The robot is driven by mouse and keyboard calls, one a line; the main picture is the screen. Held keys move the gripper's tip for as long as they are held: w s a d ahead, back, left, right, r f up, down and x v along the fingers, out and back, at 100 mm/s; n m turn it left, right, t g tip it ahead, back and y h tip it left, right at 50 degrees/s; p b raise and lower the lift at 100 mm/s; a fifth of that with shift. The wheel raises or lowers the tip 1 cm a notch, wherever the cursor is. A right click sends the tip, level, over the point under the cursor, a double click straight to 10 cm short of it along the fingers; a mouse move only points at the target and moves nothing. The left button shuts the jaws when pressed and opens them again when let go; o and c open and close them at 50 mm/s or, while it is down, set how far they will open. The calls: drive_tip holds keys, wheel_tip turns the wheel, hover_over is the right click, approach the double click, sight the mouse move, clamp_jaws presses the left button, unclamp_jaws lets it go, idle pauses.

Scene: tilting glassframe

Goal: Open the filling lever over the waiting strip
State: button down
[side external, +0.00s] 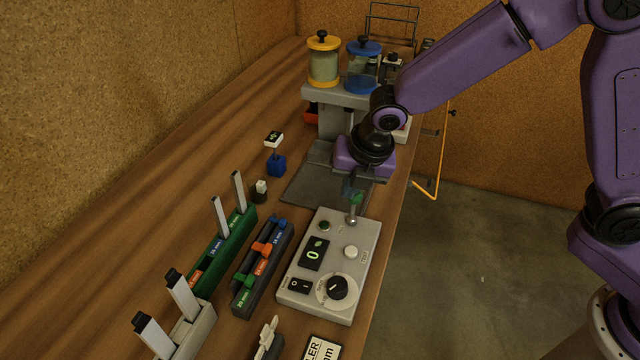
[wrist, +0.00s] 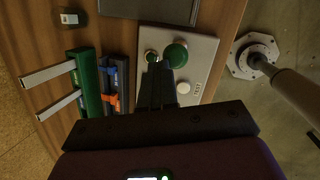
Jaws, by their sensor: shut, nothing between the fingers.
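A grey control box (side external: 330,265) lies on the bench. A lever (side external: 353,214) with a metal stem and green knob stands at its far end; the green knob (wrist: 177,54) shows from above in the wrist view. My gripper (side external: 352,188) is shut and empty, pointing down at the knob. In the wrist view its fingertips (wrist: 158,68) are beside the knob; I cannot tell whether they touch it. I cannot tell whether this is the filling lever. A dispenser (side external: 345,95) with yellow and blue jars stands behind, partly hidden by my arm. I cannot identify the waiting strip.
A dark plate (side external: 305,185) lies before the dispenser. A green rack (side external: 225,250) holds upright pale strips, and a dark slider block (side external: 262,268) stands beside it. Another rack (side external: 190,330) is at the front left. The bench left of these is clear.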

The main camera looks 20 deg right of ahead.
drive_tip(key=shift+s+d+f, duration=0.1)
drive_tip(key=shift+s+d, duration=0.75)
drive_tip(key=shift+d, duration=0.1)
drive_tip(key=shift+r, duration=0.8)
drive_tip(key=shift+a, duration=0.1)
drive_tip(key=a+v, duration=0.1)
drive_tip(key=v, duration=1.1)
drive_tip(key=shift+s+a+r, duration=0.2)
drive_tip(key=shift+s+a, duration=0.05)
